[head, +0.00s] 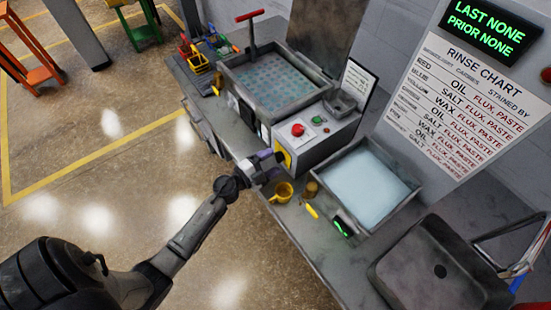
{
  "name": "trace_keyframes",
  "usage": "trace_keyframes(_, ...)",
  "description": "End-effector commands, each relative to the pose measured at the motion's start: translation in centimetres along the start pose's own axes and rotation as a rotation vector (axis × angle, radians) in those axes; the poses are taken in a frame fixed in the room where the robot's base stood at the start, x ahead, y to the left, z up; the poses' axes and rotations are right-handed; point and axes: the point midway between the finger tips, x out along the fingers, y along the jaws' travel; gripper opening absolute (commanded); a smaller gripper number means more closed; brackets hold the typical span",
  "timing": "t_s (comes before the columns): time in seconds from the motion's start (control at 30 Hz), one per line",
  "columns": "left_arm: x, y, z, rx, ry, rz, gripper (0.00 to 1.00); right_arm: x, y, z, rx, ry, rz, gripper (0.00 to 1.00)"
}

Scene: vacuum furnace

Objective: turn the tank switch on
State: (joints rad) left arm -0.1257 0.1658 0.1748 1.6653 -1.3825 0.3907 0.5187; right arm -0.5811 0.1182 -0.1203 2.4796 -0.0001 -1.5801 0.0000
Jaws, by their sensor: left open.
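A grey tank (224,78) with a perforated bluish inside stands on the bench. A grey control box (318,145) sits beside it, with a red button (298,129) and a small green button (317,120) on top. A yellow panel (288,160) is on the box's front face. I cannot make out which part is the tank switch; it may be behind my gripper. My left gripper (275,164) is open at the yellow panel and covers part of it. I cannot tell whether it touches. My right gripper is out of view.
A yellow cup (282,192), a brown jar (311,189) and a yellow marker-like item (312,211) stand close to my gripper. A basin of pale liquid (413,191) and a dark sink (380,272) are further right. A rinse chart (465,100) hangs behind.

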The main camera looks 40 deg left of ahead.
Motion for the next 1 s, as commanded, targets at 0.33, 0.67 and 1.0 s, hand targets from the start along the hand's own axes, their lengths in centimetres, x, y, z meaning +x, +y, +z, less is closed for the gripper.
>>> trace_keyframes(0.33, 2.2, 0.0, 0.0, -0.001, 0.000, 0.000, 0.68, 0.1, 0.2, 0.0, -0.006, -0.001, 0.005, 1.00)
trace_keyframes(0.67, 2.2, 0.0, 0.0, -0.001, 0.000, 0.000, 0.64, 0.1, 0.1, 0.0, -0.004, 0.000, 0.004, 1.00)
trace_keyframes(1.0, 2.2, 0.0, 0.0, 0.000, 0.000, 0.000, 0.32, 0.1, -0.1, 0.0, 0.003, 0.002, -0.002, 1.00)
